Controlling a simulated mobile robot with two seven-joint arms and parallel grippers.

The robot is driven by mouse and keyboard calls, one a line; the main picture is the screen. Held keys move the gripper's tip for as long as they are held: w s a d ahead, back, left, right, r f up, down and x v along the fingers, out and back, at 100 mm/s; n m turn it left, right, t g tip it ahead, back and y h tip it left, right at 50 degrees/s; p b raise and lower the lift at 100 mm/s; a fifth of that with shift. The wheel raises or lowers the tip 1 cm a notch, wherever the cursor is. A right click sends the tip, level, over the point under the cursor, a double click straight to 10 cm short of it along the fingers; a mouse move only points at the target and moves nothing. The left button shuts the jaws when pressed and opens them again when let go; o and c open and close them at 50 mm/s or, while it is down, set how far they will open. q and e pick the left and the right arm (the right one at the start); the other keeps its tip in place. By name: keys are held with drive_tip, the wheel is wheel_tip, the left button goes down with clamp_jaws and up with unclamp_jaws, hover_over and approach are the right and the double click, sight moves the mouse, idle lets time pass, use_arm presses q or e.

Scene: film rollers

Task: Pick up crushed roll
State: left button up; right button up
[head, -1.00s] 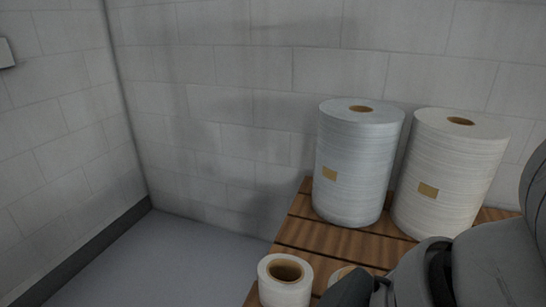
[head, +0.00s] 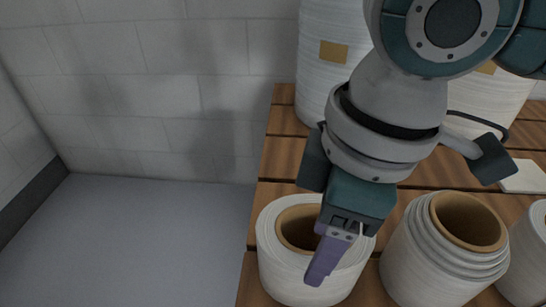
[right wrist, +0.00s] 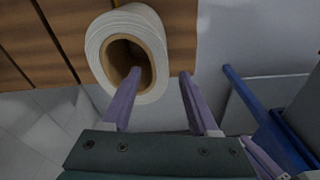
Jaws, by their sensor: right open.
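A white roll with a brown cardboard core (head: 278,265) stands at the left front of the wooden slats; in the right wrist view (right wrist: 98,42) its core opening looks oval, as if squashed. My right gripper (head: 318,272) hangs over its right side, pointing down. In the right wrist view my right gripper (right wrist: 160,73) is open, one finger over the core opening and the other outside the roll, astride its wall. I cannot tell how deep the fingers reach. One finger is hidden in the head view.
A roll with stepped layers (head: 430,265) stands close to the right on the slats (head: 285,165), with another roll (head: 528,262) beyond it. Tall rolls (head: 318,75) stand behind. A white flat item (head: 525,178) lies at right. Floor at left is clear.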

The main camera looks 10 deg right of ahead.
sight(303, 273)
drive_tip(key=f+b, duration=0.1)
drive_tip(key=f, duration=0.1)
drive_tip(key=f+b, duration=0.1)
drive_tip(key=f, duration=0.2)
drive_tip(key=a+f+b, duration=0.1)
drive_tip(key=f, duration=0.2)
drive_tip(key=shift+w+a+b, duration=0.1)
drive_tip(key=shift+w+b, duration=0.1)
drive_tip(key=shift+b, duration=0.1)
drive_tip(key=shift+r, duration=0.1)
drive_tip(key=shift+c, duration=0.3)
drive_tip(key=c, duration=0.9)
clamp_jaws()
drive_tip(key=shift+w, duration=0.1)
